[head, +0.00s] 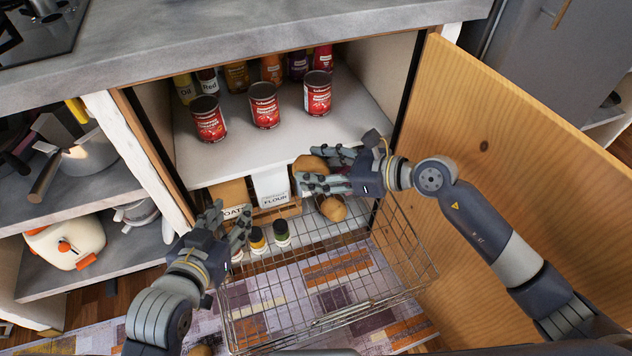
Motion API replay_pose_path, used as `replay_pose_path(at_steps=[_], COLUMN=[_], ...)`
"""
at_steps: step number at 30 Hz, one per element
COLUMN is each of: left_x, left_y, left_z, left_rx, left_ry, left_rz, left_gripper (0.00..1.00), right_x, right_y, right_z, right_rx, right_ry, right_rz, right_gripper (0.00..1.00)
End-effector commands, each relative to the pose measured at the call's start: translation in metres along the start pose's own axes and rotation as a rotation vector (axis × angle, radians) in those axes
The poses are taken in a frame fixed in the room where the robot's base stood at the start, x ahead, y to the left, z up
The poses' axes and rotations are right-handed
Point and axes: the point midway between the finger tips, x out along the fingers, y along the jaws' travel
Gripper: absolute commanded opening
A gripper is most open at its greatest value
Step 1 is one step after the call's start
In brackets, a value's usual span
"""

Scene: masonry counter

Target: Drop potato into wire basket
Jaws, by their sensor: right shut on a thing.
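A brown potato (309,164) is between the fingers of my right gripper (318,169), which is shut on it. The gripper holds it in front of the cabinet shelf edge, above the back of the wire basket as seen from the head. The wire basket (397,298) sticks out from the lower cabinet, over a patterned rug. A second potato (332,208) shows just below the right gripper, at the back of the basket; whether it rests in it I cannot tell. My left gripper (232,212) is open and empty near the basket's back left corner. Fingers hide part of the held potato.
Red cans (264,112) stand on the upper shelf (237,150), with several bottles behind. A flour box (272,187) and small jars (281,232) are lower down. The open wooden door (540,165) bounds the right. The basket's front part looks empty.

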Motion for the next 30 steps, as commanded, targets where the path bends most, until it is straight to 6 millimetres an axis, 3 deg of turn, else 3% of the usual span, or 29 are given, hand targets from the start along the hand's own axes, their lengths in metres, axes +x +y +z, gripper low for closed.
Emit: replay_pose_path(at_steps=[6, 12, 18, 25, 30], left_x=[-0.044, -0.089, -0.105, -0.097, -0.077], left_y=[-0.011, -0.017, -0.018, -0.018, -0.016], left_z=[0.075, 0.12, 0.137, 0.158, 0.135], left_rx=[-0.006, -0.015, -0.018, -0.018, -0.014], left_ry=[-0.439, -0.713, -0.805, -0.807, -0.691], left_rz=[-0.026, -0.041, -0.045, -0.045, -0.039], left_gripper=[0.4, 0.4, 0.4, 0.4, 0.4], right_x=[0.03, 0.041, 0.044, 0.054, 0.053], right_y=[0.0, -0.002, -0.003, -0.003, -0.003], right_z=[-0.037, -0.073, -0.089, -0.115, -0.112], right_rx=[0.02, 0.035, 0.035, 0.034, 0.034], right_ry=[0.007, 0.002, -0.001, -0.001, -0.002], right_rz=[-0.04, -0.071, -0.081, -0.081, -0.081], right_gripper=[0.24, 0.24, 0.24, 0.24, 0.24])
